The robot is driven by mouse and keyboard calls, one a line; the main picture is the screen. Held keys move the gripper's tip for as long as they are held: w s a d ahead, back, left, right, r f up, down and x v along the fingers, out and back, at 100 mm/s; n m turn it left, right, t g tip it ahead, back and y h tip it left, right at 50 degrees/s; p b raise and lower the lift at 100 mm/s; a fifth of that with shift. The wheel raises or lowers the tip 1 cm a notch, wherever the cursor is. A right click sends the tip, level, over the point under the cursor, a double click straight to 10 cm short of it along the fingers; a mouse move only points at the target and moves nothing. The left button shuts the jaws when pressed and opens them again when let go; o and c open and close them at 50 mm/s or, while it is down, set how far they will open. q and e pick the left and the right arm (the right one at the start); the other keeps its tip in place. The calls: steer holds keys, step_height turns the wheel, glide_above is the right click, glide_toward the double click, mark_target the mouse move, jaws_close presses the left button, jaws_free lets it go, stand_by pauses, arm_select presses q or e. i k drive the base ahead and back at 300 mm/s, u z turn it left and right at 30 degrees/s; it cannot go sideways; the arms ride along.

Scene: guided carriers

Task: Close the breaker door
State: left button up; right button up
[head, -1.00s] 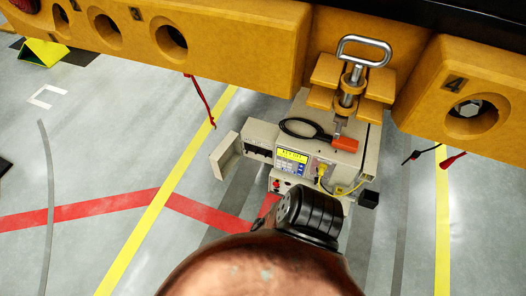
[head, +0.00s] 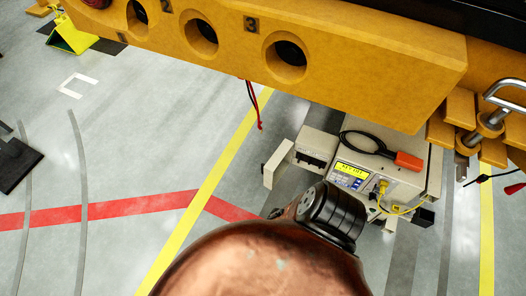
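The beige cabinet (head: 424,170) stands on the floor under the yellow beam. At its left side a small breaker housing (head: 318,144) with a dark row on its front sticks out. A beige flap (head: 279,164), which looks like the breaker door, stands swung out to the left of the housing, open. The cabinet's front has a lit yellow display and a blue keypad. Its lower front is hidden behind a black ribbed cylinder. Neither of my grippers is in view.
A thick yellow beam (head: 370,75) with round holes crosses above the cabinet. A copper-coloured dome (head: 262,268) with the black ribbed cylinder (head: 334,213) fills the bottom middle. A black cable and orange connector (head: 408,161) lie on the cabinet. The floor to the left is largely clear.

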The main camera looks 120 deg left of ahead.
mark_target(275, 168)
steer(key=k, duration=2.05)
steer(key=u, duration=2.15)
steer(key=i, duration=0.5)
steer(key=z, duration=0.45)
steer(key=k, duration=0.75)
steer(key=z, duration=0.25)
